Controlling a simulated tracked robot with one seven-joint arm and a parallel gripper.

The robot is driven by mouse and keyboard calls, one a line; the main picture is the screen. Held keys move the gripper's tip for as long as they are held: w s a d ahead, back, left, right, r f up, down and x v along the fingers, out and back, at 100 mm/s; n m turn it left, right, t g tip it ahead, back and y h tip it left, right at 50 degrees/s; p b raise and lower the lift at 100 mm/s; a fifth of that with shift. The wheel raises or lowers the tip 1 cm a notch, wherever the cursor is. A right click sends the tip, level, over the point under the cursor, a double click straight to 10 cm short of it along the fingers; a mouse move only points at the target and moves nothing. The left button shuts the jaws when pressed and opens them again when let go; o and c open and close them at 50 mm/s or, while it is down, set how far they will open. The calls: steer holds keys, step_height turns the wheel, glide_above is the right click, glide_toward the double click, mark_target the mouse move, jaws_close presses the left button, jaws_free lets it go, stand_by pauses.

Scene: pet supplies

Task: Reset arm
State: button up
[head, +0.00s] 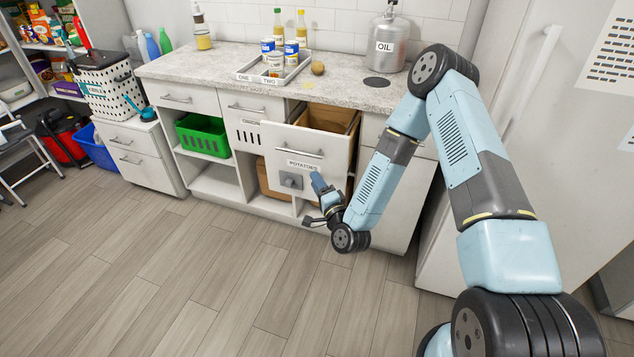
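My arm reaches down from the right, its light-blue and grey links folded at a high elbow. My gripper (311,221) is low, in front of the lower part of the drawer labelled POTATOES (300,147). It is small and dark here, and I cannot tell whether its fingers are open or shut. I see nothing held in it. The POTATOES drawer is pulled out, with a brown inside showing. Whether the gripper touches the cabinet front below the drawer is not clear.
The counter (225,65) holds a tray (262,77) of cans and bottles, a round brown item (318,68) and an OIL canister (384,42). A green basket (203,136) sits in a cubby. A fridge (540,120) stands right. The wooden floor (150,270) in front is clear.

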steer(key=w+d+r+n+g+h, duration=0.1)
steer(key=w+d+r+n+g, duration=0.1)
steer(key=w+d+r+n, duration=0.3)
steer(key=w+r+n+g+h, duration=0.1)
steer(key=w+r+n+g, duration=0.15)
steer(key=r, duration=0.45)
steer(key=s+d+r+n+g+h, duration=0.1)
steer(key=s+d+r+h, duration=0.15)
steer(key=d+r, duration=0.4)
steer(key=s+d+r+n+g+h, duration=0.1)
steer(key=s+d+r+n+h, duration=0.15)
steer(key=d+r, duration=0.4)
steer(key=s+d+r+g+h, duration=0.25)
steer(key=s+d+r, duration=0.55)
steer(key=s+r, duration=0.45)
steer(key=s+d+r+g, duration=0.1)
steer(key=s+d, duration=0.1)
steer(key=s, duration=0.7)
steer(key=s+d+r+g, duration=0.1)
steer(key=s+d, duration=0.1)
steer(key=s, duration=0.7)
steer(key=shift+d+r+m, duration=0.15)
steer(key=shift+r+m, duration=0.05)
steer(key=shift+m, duration=0.2)
steer(key=shift+o, duration=0.6)
steer(key=shift+h, duration=0.25)
